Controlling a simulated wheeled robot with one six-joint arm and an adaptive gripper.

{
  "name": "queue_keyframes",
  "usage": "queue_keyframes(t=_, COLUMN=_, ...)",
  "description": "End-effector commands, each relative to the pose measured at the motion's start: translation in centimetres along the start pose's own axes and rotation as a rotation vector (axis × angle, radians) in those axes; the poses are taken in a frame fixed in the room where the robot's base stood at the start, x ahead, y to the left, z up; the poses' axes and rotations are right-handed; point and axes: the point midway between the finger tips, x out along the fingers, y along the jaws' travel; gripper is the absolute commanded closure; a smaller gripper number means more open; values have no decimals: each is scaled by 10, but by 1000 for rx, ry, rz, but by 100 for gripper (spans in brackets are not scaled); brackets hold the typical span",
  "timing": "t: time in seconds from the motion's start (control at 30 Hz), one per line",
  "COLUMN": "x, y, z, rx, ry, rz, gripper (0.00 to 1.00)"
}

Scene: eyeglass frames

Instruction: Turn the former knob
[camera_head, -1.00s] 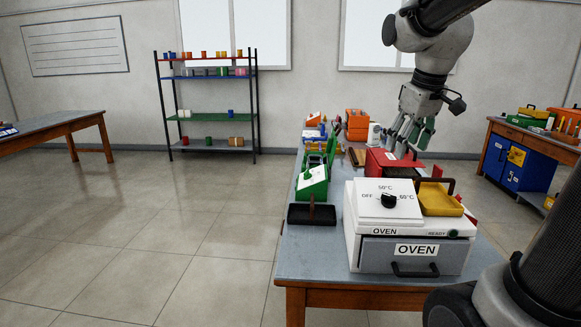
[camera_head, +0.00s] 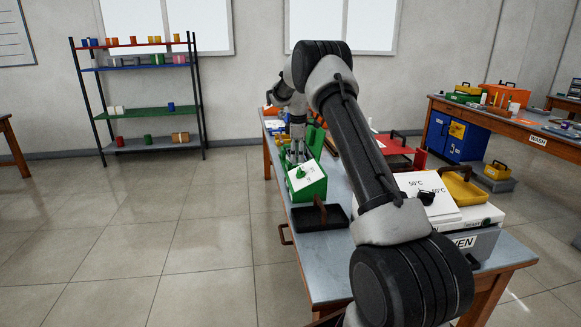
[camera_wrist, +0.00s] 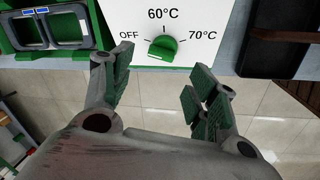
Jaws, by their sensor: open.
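A white panel (camera_wrist: 185,14) with the marks OFF, 60°C and 70°C shows at the top of the wrist view. On it sits a green knob (camera_wrist: 162,48), unobstructed; I cannot tell which mark it points at. In the head view this panel belongs to a green box (camera_head: 310,190) near the left edge of the table. My gripper (camera_wrist: 160,76) is open and empty, with a finger on either side below the knob and apart from it. In the head view my gripper (camera_head: 297,152) is just above and behind the box's sloped panel.
A dark tray (camera_head: 322,215) lies in front of the green box.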

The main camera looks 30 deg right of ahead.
Motion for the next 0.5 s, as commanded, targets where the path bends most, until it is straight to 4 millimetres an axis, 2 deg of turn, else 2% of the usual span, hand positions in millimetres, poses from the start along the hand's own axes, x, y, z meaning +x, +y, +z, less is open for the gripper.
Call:
queue_keyframes(t=0.3, x=52, y=-1, z=0, rx=2, ry=-1, rz=-3, gripper=41)
queue_keyframes(t=0.5, x=67, y=-1, z=0, rx=2, ry=0, rz=-1, gripper=41)
